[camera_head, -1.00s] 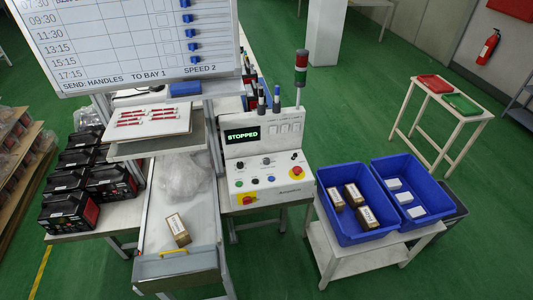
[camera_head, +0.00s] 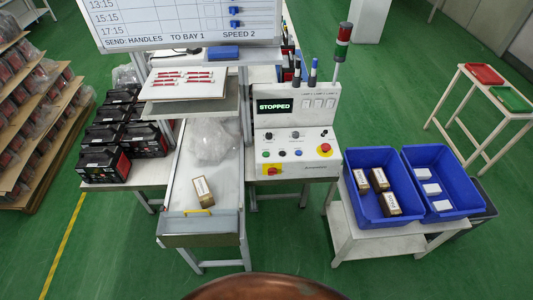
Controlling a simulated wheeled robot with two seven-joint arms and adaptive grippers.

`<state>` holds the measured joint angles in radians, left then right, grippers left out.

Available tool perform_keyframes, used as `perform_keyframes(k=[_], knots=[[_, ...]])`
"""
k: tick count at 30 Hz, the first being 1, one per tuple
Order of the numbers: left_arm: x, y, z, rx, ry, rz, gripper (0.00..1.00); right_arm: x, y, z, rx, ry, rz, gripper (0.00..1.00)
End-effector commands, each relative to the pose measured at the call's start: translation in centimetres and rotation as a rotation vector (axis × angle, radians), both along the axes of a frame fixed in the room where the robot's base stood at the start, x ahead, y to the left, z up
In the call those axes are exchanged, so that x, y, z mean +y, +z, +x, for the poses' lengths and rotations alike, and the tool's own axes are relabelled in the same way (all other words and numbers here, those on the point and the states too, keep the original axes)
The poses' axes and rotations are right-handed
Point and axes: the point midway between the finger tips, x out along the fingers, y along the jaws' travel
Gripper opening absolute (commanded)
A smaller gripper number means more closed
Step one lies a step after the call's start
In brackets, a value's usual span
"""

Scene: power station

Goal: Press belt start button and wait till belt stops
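The control panel (camera_head: 295,125) stands behind the belt's right side, with a display (camera_head: 274,106) reading STOPPED. Its sloped face carries small buttons, including a green button (camera_head: 267,154) and a blue button (camera_head: 282,153), plus a red mushroom button (camera_head: 324,149) on yellow and a red-yellow switch (camera_head: 271,171). A signal tower (camera_head: 342,42) with red and green sections rises from the panel. The belt (camera_head: 186,184) holds one brown box (camera_head: 203,192) near its front end and clear plastic wrap farther back. Neither gripper is in view.
Two blue bins (camera_head: 364,224) on a white cart stand to the right, holding brown and white boxes. Black battery-like packs (camera_head: 103,165) stand to the left. A whiteboard (camera_head: 180,22) reads "SEND: HANDLES TO BAY 1 SPEED 2". Green floor is open in front. A brown rounded shape (camera_head: 265,286) shows at the bottom edge.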

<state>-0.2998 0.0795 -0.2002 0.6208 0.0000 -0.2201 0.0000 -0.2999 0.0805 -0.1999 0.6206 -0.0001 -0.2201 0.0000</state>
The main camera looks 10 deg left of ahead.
Motion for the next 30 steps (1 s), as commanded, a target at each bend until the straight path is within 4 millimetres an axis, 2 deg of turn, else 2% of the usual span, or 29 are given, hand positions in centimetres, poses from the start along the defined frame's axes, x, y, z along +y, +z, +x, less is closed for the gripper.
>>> perform_keyframes(k=[6, 24, 30], knots=[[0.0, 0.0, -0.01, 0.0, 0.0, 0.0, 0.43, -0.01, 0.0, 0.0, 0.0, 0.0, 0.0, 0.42], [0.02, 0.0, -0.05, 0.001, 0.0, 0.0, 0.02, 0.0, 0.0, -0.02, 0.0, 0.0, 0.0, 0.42], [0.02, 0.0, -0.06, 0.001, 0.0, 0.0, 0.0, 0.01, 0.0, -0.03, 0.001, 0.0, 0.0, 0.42]])
